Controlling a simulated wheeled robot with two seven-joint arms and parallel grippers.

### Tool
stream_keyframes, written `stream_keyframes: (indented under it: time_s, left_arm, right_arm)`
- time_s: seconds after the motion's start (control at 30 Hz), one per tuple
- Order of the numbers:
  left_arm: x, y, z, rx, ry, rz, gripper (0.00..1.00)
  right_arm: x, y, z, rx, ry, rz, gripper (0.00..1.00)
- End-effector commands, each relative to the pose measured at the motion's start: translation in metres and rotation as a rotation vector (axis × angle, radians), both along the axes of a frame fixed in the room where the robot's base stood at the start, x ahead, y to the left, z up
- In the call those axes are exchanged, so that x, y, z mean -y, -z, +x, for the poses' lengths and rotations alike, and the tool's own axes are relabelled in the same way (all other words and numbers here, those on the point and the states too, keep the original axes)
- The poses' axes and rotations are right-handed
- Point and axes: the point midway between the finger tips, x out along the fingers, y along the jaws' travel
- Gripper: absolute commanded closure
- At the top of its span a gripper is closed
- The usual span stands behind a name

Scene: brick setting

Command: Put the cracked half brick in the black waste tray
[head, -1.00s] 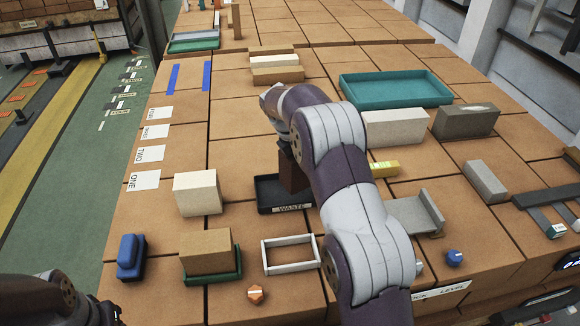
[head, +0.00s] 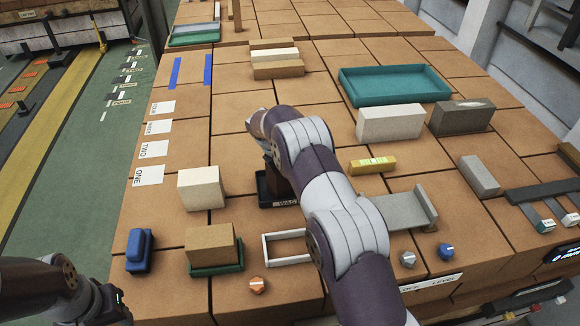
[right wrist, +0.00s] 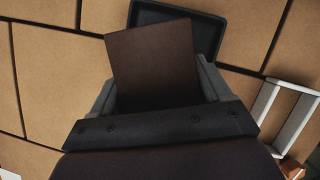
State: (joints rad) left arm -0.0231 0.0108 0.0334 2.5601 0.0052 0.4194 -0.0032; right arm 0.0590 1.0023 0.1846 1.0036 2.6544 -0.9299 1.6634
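A dark brown half-size brick (head: 276,183) is at the black waste tray (head: 264,197) in the head view, partly hidden by my right arm. No crack can be made out on it. My right gripper (right wrist: 157,85) has its fingers on either side of the brick (right wrist: 155,58) in the right wrist view and looks shut on it. The black tray's rim (right wrist: 148,7) shows behind and beyond the brick there. I cannot tell whether the brick touches the tray floor. My left arm is at the lower left of the head view; its fingers are out of frame.
A cream brick (head: 200,188) and a tan brick on a green stand (head: 216,269) are left of the tray. A white frame (head: 286,259) lies in front. A yellow level (head: 373,165), a pale block (head: 390,123) and a teal tray (head: 396,101) are to the right.

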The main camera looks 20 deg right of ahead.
Motion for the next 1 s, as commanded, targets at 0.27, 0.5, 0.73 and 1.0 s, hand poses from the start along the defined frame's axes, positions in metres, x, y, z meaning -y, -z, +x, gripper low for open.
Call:
stream_keyframes:
  time_s: [0.27, 0.5, 0.73, 1.0]
  left_arm:
    - [0.0, -0.001, 0.0, 0.0, 0.0, 0.0, 0.57]
    - [0.0, 0.011, 0.0, 0.0, 0.0, 0.0, 0.57]
    - [0.0, 0.034, 0.0, 0.0, 0.0, 0.0, 0.57]
    - [0.0, 0.04, 0.0, 0.0, 0.0, 0.0, 0.57]
  right_arm:
    - [0.0, 0.0, 0.0, -0.001, 0.0, 0.0, 0.02]
    - [-0.009, -0.022, 0.0, 0.005, -0.002, -0.001, 0.02]
    - [-0.032, -0.078, -0.004, 0.004, -0.001, 0.0, 0.02]
    - [-0.036, -0.119, -0.005, 0.004, -0.06, -0.051, 0.02]
